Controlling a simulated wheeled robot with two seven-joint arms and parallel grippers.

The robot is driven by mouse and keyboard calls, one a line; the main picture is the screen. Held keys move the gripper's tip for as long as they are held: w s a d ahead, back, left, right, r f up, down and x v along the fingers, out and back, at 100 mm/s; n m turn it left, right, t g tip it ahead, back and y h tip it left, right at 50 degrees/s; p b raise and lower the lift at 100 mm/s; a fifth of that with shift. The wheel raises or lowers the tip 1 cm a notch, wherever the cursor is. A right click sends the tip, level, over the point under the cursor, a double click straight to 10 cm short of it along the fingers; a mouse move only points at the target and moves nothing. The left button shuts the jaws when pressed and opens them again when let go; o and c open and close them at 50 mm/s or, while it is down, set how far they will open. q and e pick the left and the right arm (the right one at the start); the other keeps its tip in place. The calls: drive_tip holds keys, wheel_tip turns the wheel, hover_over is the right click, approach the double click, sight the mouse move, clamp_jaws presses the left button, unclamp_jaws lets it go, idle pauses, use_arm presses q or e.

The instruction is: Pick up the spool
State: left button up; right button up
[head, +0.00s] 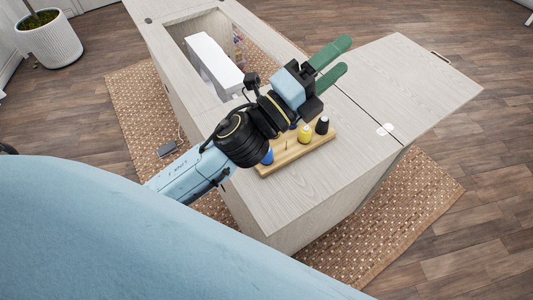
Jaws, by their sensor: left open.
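A wooden spool rack (290,157) lies on the light wood top of the sewing cabinet (330,180). It bears a yellow spool (305,132), a black spool (322,125) and a blue spool (268,156) that is partly hidden by my arm. A bare peg shows between the blue and yellow spools. My left gripper (332,63) reaches over the rack from the left. Its two green fingers are apart, with nothing seen between them, and they point up and right, beyond the spools. My right gripper is not in view.
The cabinet has an open well (190,30) holding a white sewing machine (214,62). A hinged leaf (420,80) extends right and is clear. A woven rug (400,210) lies below, with a small dark foot pedal (167,149). A potted plant (50,40) stands far left.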

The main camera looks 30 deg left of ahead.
use_arm(q)
drive_tip(key=s+d+r+m+g+h, duration=0.3)
drive_tip(key=d+m+g+h, duration=0.5)
drive_tip(key=m, duration=0.8)
drive_tip(key=m+g+y, duration=1.2)
drive_tip(key=m+y, duration=0.7)
drive_tip(key=m, duration=0.3)
hover_over(267, 151)
wheel_tip(267, 151, down, 20)
drive_tip(key=f, duration=0.8)
drive_tip(key=f+b, duration=0.1)
drive_tip(key=f, duration=0.3)
drive_tip(key=shift+w+a+f, duration=0.2)
drive_tip(key=shift+w+f, duration=0.05)
drive_tip(key=shift+w, duration=0.05)
drive_tip(key=c, duration=1.1)
